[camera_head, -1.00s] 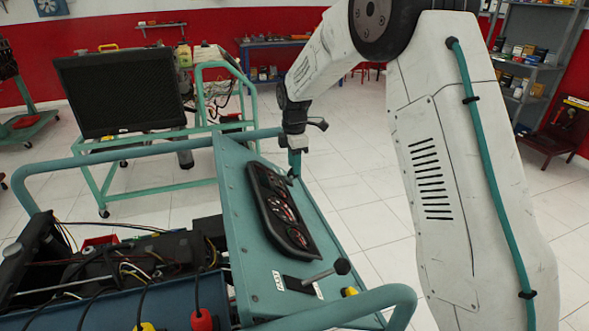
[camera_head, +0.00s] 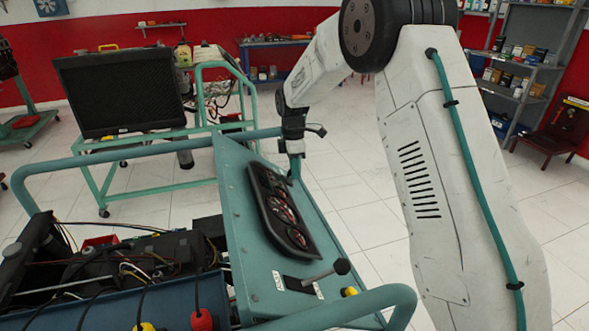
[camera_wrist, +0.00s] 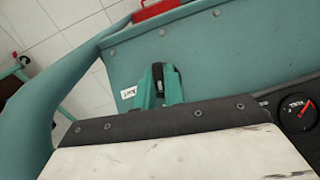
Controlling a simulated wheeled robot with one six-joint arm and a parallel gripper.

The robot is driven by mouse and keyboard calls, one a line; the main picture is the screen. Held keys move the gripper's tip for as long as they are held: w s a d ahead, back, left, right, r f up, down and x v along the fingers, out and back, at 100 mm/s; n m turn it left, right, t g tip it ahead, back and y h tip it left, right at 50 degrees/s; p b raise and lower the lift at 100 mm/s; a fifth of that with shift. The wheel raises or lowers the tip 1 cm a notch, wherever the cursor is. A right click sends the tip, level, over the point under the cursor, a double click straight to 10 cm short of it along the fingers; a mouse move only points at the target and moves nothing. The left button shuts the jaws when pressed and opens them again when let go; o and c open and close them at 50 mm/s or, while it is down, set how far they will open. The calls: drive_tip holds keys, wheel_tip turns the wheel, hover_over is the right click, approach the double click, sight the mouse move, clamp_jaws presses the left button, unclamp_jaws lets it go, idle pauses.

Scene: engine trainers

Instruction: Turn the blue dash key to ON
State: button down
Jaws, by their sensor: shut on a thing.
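My gripper (camera_head: 295,169) is at the far end of the sloping teal dash panel (camera_head: 240,215), low against its face beyond the gauge cluster. In the wrist view its two teal fingers (camera_wrist: 159,84) are closed around a small dark piece at the panel, where the dash key (camera_wrist: 157,74) sits. The fingers hide most of the key, and its blue colour does not show. A small white label (camera_wrist: 128,92) with dark lettering lies just left of the fingers. I cannot read the key's position from it.
The black gauge cluster (camera_head: 284,208) lies along the panel. A lever with a black knob (camera_head: 342,266) and a yellow button (camera_head: 349,291) are at the near end. Teal tube rails (camera_head: 400,297) border the stand. Open tiled floor lies beyond.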

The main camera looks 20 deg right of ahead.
drive_tip(key=shift+w+m+g, duration=0.15)
drive_tip(key=shift+m+g, duration=0.85)
drive_tip(key=shift+m, duration=0.1)
drive_tip(key=c, duration=1.5)
unclamp_jaws()
drive_tip(key=v, duration=0.8)
drive_tip(key=shift+d, duration=0.15)
drive_tip(key=shift+f, duration=0.1)
